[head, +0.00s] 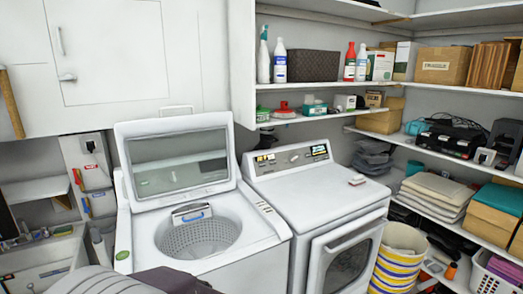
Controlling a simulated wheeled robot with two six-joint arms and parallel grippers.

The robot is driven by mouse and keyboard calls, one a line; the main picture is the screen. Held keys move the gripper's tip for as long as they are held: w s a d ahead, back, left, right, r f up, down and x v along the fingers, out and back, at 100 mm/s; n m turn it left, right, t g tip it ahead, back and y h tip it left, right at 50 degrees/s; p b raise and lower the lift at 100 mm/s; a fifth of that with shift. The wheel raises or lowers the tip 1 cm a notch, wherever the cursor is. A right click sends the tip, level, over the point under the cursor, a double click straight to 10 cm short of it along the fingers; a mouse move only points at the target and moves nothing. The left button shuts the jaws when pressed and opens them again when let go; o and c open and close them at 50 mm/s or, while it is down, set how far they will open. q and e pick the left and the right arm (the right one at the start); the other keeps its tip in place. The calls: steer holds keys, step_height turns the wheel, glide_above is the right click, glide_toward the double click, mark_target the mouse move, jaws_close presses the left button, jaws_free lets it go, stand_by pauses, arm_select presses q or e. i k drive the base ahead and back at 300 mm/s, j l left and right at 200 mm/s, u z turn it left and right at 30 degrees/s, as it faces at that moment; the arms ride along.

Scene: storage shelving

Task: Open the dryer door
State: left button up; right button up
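The dryer (322,192) is the white front-loading machine right of the washer, with a control panel (292,158) at its back. Its door (348,258) is on the front face, with a dark window and a pale rim, and looks shut. The lower part of the door is cut off by the bottom edge of the head view. A small white and red item lies on the dryer's top. Neither gripper shows in the head view.
The top-loading washer (255,247) stands left of the dryer with its lid (180,160) raised. A yellow-striped bin (398,260) stands close to the dryer's right side. Loaded shelves line the right wall, and a white basket (492,278) sits at lower right.

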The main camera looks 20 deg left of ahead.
mark_target(342, 259)
steer(key=i+l+u, duration=0.25)
steer(key=i+l, duration=0.4)
steer(key=i, duration=0.35)
steer(key=i+l+u, duration=0.3)
steer(key=i+l, duration=0.6)
steer(key=i, duration=0.05)
